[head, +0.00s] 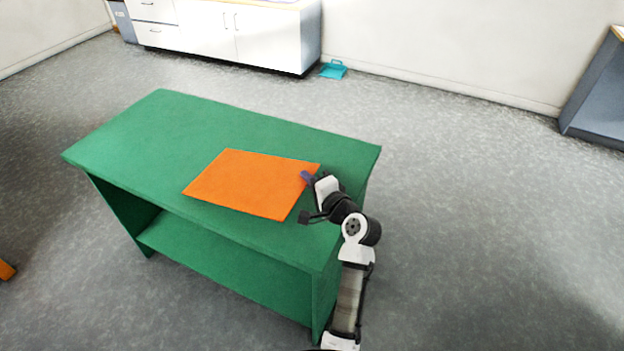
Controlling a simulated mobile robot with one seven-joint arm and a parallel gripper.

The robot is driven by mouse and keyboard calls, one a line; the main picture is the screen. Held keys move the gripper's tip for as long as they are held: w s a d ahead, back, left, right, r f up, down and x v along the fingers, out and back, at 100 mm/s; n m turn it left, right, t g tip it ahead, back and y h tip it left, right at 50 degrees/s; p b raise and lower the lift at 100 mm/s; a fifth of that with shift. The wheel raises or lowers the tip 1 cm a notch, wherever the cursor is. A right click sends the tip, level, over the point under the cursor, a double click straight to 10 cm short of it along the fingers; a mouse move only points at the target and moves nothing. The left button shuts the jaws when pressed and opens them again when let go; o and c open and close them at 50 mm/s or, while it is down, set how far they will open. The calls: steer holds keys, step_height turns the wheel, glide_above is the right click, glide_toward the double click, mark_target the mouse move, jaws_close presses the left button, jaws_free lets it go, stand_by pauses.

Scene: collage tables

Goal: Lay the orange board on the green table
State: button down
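The orange board (250,184) is a flat rectangle over the top of the green table (160,125), near the middle and right of it. It looks level and flat, but I cannot tell whether it rests on the tabletop or hovers just above. My gripper (306,178) is at the board's right edge, with a bluish-purple fingertip overlapping that edge.
The tabletop is bare at the left and back. The table has a lower green shelf (200,258). White cabinets (230,35) stand along the back wall, with a teal dustpan (333,70) on the floor beside them. A grey unit (598,95) stands at the far right. Open floor lies right of the table.

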steer(key=shift+w+a+f+b, duration=0.15)
steer(key=shift+a+f+b, duration=0.25)
steer(key=shift+f, duration=0.35)
steer(key=shift+w+a+f+b, duration=0.1)
steer(key=shift+a+f+b, duration=0.3)
steer(key=shift+f, duration=0.35)
steer(key=c, duration=0.8)
jaws_free()
steer(key=shift+o, duration=0.2)
steer(key=shift+f, duration=0.25)
